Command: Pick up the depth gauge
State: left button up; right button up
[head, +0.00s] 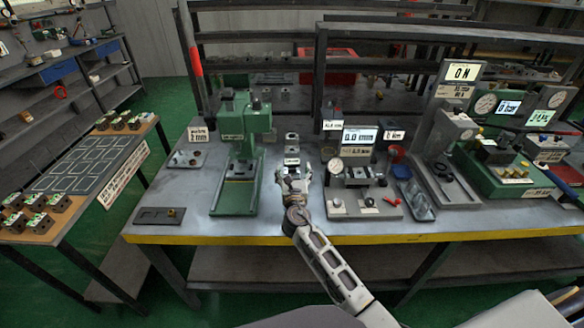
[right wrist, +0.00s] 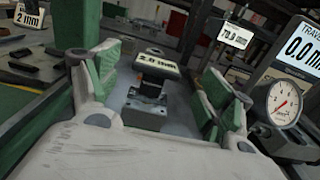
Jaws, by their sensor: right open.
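My right gripper (head: 294,173) is open and empty above the workbench, just in front of a small grey device with a white label (head: 292,160). In the right wrist view the device's label (right wrist: 157,64) seems to read 2.0 mm, and its dark metal body (right wrist: 147,98) shows between the spread green finger pads of the right gripper (right wrist: 160,85). The pads do not visibly touch it. A round dial (head: 337,166) stands to the right; it also shows in the right wrist view (right wrist: 283,103). I cannot tell for certain which is the depth gauge. My left gripper is not seen.
A green press (head: 238,150) stands close left of the right gripper. A grey fixture (head: 365,205) with small parts is close right. A green test unit (head: 500,170) is farther right. A side table (head: 85,165) with several valve blocks is at left. The bench front is fairly clear.

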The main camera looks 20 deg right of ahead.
aim_at(292, 166)
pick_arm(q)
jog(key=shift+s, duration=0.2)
pick_arm(e)
jog(key=shift+w, duration=0.4)
jog(key=shift+x, duration=1.05)
jog(key=shift+w+d, duration=0.15)
jog(key=shift+w, duration=0.6)
jog(key=shift+w+d, duration=0.1)
jog(key=shift+w, duration=0.25)
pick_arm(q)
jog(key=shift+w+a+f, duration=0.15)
